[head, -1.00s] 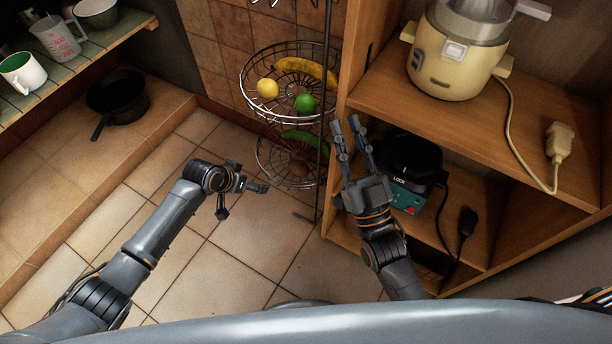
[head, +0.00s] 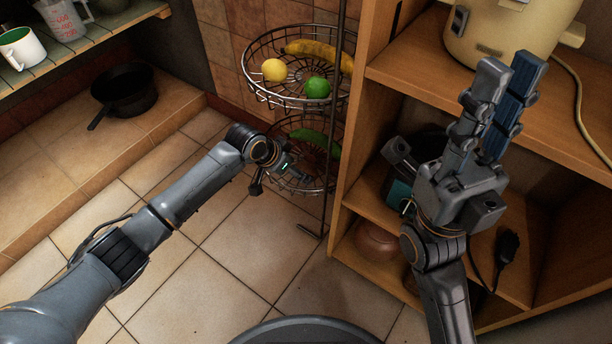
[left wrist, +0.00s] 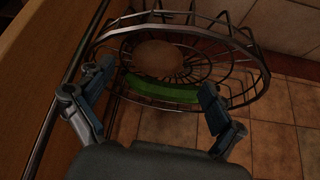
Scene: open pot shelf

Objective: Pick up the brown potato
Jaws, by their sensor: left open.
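The brown potato (left wrist: 157,58) lies in the lower wire basket, beyond a long green vegetable (left wrist: 165,91) in the left wrist view. My left gripper (left wrist: 156,82) is open and empty; its fingers are spread on either side of the green vegetable, short of the potato. In the head view my left gripper (head: 287,168) is at the near left side of the lower basket (head: 272,130), and the potato is hard to make out there. My right gripper (head: 508,68) is raised in front of the wooden shelf, open, with nothing between its fingers.
The upper basket (head: 252,82) holds a lemon (head: 275,70), a lime (head: 317,87) and bananas (head: 318,51). A metal post (head: 333,200) and the shelf side (head: 362,110) stand right of the baskets. Floor tiles (head: 235,255) in front are clear.

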